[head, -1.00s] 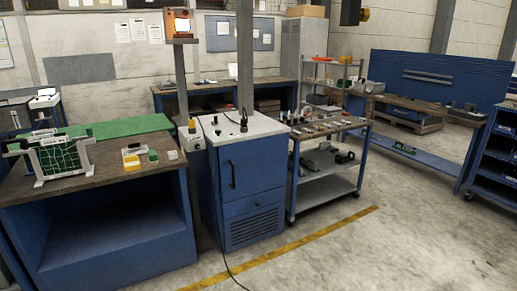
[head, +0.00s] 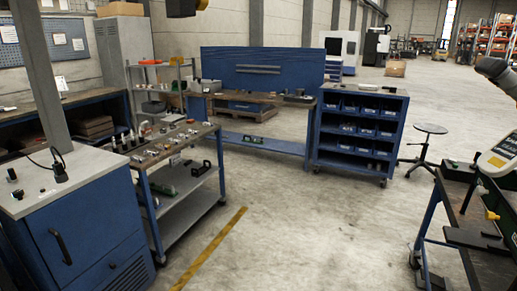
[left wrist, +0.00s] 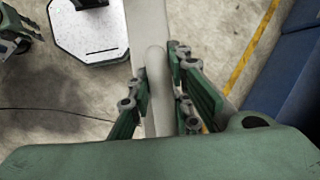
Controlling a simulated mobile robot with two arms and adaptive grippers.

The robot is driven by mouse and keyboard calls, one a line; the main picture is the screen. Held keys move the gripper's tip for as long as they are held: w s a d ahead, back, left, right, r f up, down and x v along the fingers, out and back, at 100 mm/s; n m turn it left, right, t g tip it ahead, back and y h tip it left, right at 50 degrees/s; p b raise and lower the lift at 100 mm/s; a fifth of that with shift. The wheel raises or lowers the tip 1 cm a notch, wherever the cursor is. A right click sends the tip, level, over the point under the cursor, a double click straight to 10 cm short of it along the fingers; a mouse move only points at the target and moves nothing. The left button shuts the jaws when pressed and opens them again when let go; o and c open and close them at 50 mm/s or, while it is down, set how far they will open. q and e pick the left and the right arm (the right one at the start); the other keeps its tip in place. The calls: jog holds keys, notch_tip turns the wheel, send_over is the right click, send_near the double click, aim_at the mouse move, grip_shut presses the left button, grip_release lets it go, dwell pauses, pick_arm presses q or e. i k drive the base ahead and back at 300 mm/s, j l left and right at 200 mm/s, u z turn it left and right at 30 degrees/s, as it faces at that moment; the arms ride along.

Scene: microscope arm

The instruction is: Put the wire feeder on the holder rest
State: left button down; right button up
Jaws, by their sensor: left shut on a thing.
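In the left wrist view my left gripper (left wrist: 157,62), with green and grey fingers, is shut on a pale, rounded, rod-like thing (left wrist: 157,85). I cannot tell whether this is the wire feeder. Its far part merges with a pale strip behind it. Green finger-like parts (left wrist: 14,38), probably my right gripper, show at the upper left edge, cut off. Neither gripper shows in the head view. I cannot single out the holder rest in either view.
A blue cabinet (head: 88,225) with a corded black device (head: 58,168) stands at the left. A cart (head: 160,150) of small parts is beside it. A blue bin rack (head: 360,132), stool (head: 430,129) and dark bench (head: 470,236) stand farther right. The middle floor is clear.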

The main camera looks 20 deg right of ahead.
aim_at(461, 235)
jog(key=i+l+z, duration=0.15)
jog(key=i+z, duration=0.65)
jog(key=i+j+z, duration=0.1)
jog(key=i+z, duration=0.6)
jog(key=i, duration=0.9)
jog(key=i+z, duration=0.35)
jog(key=i+j+z, duration=0.15)
jog(key=z, duration=0.15)
jog(key=i+z, duration=0.1)
jog(key=z, duration=0.95)
